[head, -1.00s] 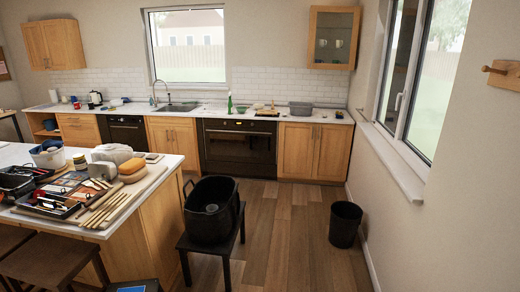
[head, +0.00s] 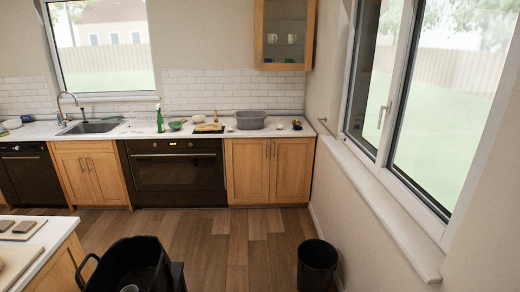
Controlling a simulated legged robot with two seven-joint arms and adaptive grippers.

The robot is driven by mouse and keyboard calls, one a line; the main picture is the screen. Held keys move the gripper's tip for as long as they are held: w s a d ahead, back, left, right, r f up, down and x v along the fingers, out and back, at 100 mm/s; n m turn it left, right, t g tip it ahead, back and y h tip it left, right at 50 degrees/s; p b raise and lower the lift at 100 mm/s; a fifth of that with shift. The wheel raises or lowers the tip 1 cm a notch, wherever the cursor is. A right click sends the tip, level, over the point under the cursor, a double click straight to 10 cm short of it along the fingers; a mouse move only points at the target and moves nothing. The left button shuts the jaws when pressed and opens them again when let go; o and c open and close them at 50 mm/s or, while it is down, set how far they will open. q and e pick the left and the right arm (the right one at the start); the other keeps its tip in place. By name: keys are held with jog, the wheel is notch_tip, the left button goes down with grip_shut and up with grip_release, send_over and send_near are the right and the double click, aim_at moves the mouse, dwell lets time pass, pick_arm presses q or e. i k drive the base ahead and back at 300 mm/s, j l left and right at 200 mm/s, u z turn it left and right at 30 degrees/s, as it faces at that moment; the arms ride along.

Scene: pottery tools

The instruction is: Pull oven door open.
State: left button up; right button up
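The oven (head: 176,170) is black and built into the counter run along the far wall. Its door looks shut, with a horizontal bar handle (head: 175,155) near the top and a small lit display above it. The oven stands between wooden cupboards on both sides. Neither of my grippers shows in the head view.
A black tub (head: 128,262) stands in the near foreground, beside the corner of an island counter (head: 50,235) at the lower left. A dark bin (head: 316,264) stands on the floor by the right wall. Open wooden floor (head: 215,232) lies in front of the oven.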

aim_at(165, 170)
jog(key=i+u, duration=0.1)
jog(key=i, duration=0.45)
jog(key=i+u, duration=0.15)
jog(key=i, duration=0.4)
jog(key=i+l+u, duration=0.1)
jog(key=i, duration=0.45)
jog(key=i+l+u, duration=0.1)
jog(key=i+l, duration=0.15)
jog(key=i, duration=0.3)
